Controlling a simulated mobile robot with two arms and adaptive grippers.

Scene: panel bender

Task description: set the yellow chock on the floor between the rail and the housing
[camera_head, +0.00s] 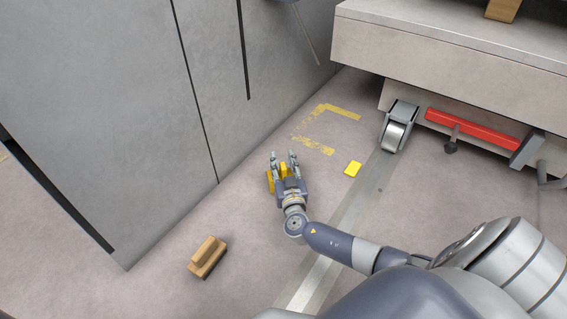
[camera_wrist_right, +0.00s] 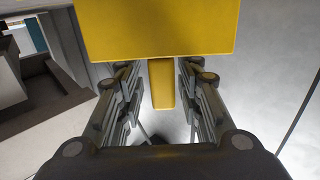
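The yellow chock (camera_head: 270,181) is partly hidden by my right gripper (camera_head: 284,157) in the head view, beside the grey housing. In the right wrist view the chock (camera_wrist_right: 160,30) fills the top middle, and its narrow grip bar points down between the fingers. The right gripper (camera_wrist_right: 161,75) has its fingers apart on both sides of the bar, with narrow gaps showing. I cannot tell whether the chock touches the floor. The housing (camera_head: 120,100) stands at left. The rail (camera_head: 350,208) is a flat metal strip on the floor. My left gripper is out of view.
A wooden chock (camera_head: 208,257) lies on the floor at lower left. A small yellow plate (camera_head: 353,168) lies beside the rail. Yellow tape corners (camera_head: 338,111) mark bare floor. A roller (camera_head: 397,128) and red bar (camera_head: 472,128) sit under the machine at right.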

